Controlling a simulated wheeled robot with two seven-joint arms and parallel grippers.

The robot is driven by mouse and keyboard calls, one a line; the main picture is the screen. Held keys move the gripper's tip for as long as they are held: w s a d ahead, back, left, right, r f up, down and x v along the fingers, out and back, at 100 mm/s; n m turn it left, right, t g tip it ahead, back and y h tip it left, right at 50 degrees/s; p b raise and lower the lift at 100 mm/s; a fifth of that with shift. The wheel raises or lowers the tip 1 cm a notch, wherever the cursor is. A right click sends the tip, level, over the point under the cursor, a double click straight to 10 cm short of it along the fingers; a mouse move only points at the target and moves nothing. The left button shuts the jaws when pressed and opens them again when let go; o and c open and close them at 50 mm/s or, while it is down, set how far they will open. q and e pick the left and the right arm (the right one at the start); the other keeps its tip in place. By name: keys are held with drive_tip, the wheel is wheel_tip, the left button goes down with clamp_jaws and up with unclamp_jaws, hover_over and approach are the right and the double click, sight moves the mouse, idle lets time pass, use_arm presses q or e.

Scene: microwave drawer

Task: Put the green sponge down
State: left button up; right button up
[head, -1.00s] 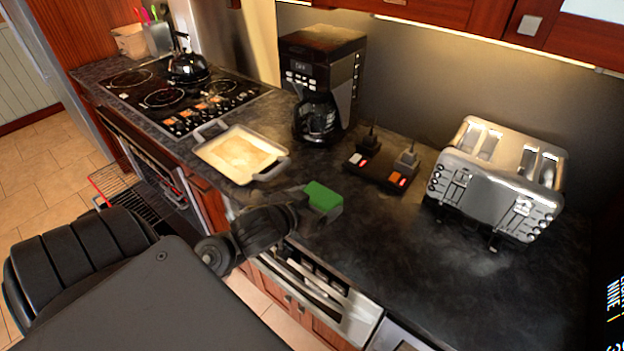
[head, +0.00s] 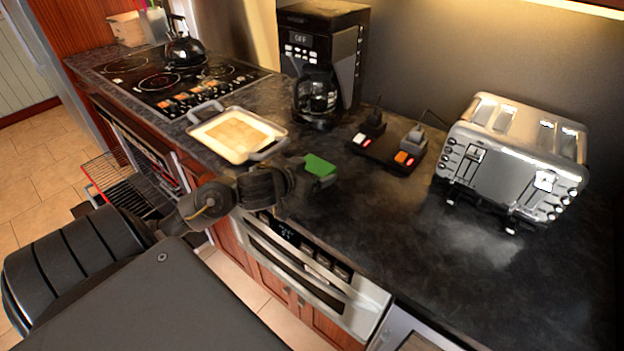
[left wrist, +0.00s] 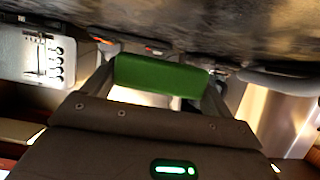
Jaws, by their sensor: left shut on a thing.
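The green sponge (head: 320,166) is a small block in my left gripper (head: 318,178), over the front part of the dark countertop (head: 400,235). In the left wrist view the sponge (left wrist: 160,76) lies across between the two grey fingers, which are shut on it. The gripper and arm hide part of the counter's front edge in the head view. I cannot tell whether the sponge touches the counter. My right gripper is not in view.
A white baking dish (head: 210,148) is just left of the sponge. A coffee maker (head: 322,60), a black switch box (head: 388,153) and a toaster (head: 515,160) stand behind and right. The stove (head: 165,85) is far left. The counter's right front is clear.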

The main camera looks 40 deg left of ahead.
use_arm(q)
drive_tip(key=shift+w+a+f, duration=0.15)
drive_tip(key=shift+a+f, duration=0.05)
drive_tip(key=shift+f, duration=0.2)
drive_tip(key=shift+w+a+f+b, duration=0.15)
drive_tip(key=shift+f+b, duration=0.6)
drive_tip(key=shift+f, duration=0.85)
